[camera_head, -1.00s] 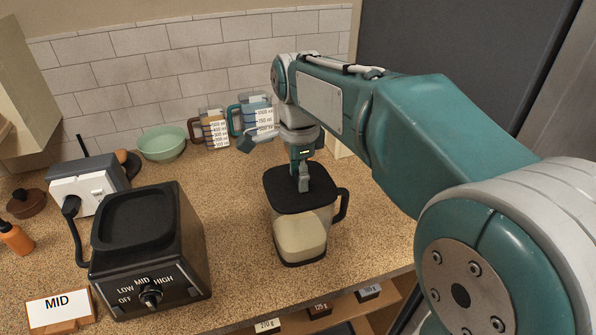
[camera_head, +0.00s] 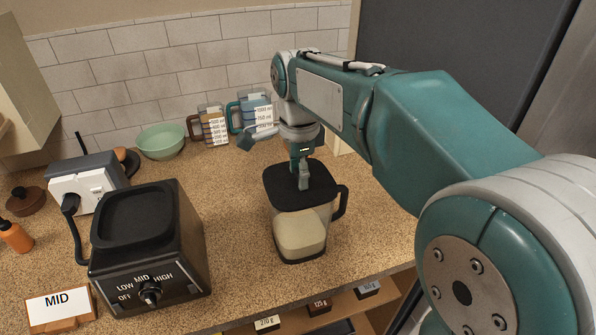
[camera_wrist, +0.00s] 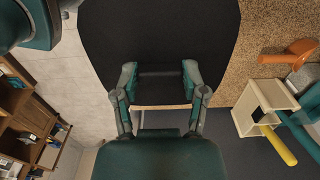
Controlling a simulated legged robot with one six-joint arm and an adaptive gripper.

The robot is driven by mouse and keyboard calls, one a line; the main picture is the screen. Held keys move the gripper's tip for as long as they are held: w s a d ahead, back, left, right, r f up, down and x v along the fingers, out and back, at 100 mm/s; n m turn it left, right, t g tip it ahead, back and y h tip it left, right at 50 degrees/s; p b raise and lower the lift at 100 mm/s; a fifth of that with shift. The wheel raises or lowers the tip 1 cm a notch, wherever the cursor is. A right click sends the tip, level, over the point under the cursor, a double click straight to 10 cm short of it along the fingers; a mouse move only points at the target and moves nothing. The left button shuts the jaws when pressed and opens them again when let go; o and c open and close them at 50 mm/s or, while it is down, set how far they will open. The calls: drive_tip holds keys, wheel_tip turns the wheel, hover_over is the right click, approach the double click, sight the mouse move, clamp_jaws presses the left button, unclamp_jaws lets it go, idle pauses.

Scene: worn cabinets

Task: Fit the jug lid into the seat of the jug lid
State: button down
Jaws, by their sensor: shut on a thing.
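The jug lid (camera_head: 285,190) is a black, rounded-square plate at the top of the jug. In the wrist view the lid (camera_wrist: 160,25) fills the upper middle as a dark surface. The jug (camera_head: 287,259) is clear with a black handle on its right and pale contents inside. My gripper (camera_head: 303,184) points down from above and is shut on the jug lid at its top. The gripper's fingers (camera_wrist: 161,78) also show in the wrist view. The lid hides the jug's rim and seat, so I cannot tell whether it sits flush.
Measuring jugs (camera_head: 214,128) and a green bowl (camera_head: 161,142) stand behind. A MID sign (camera_head: 57,305) is at front left. Counter right of the jug is clear; shelves lie below the front edge.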

drive_tip(key=shift+f, duration=1.05)
drive_tip(key=shift+c, duration=0.3)
unclamp_jaws()
drive_tip(key=shift+r, duration=0.1)
wheel_tip(320, 180, up, 11)
drive_tip(key=shift+w, duration=0.1)
drive_tip(key=shift+r, duration=0.25)
drive_tip(key=shift+d+r, duration=0.1)
drive_tip(key=s+d+f+n+t, duration=0.2)
drive_tip(key=s+d+f+n, duration=0.4)
drive_tip(key=s, duration=0.3)
drive_tip(key=s+d+f+n+t, duration=0.3)
drive_tip(key=s+d+f+n, duration=0.3)
drive_tip(key=s+n, duration=0.2)
drive_tip(key=shift+s+d+f+n+t, duration=0.3)
drive_tip(key=shift+s+n, duration=0.1)
drive_tip(key=shift+s, duration=0.65)
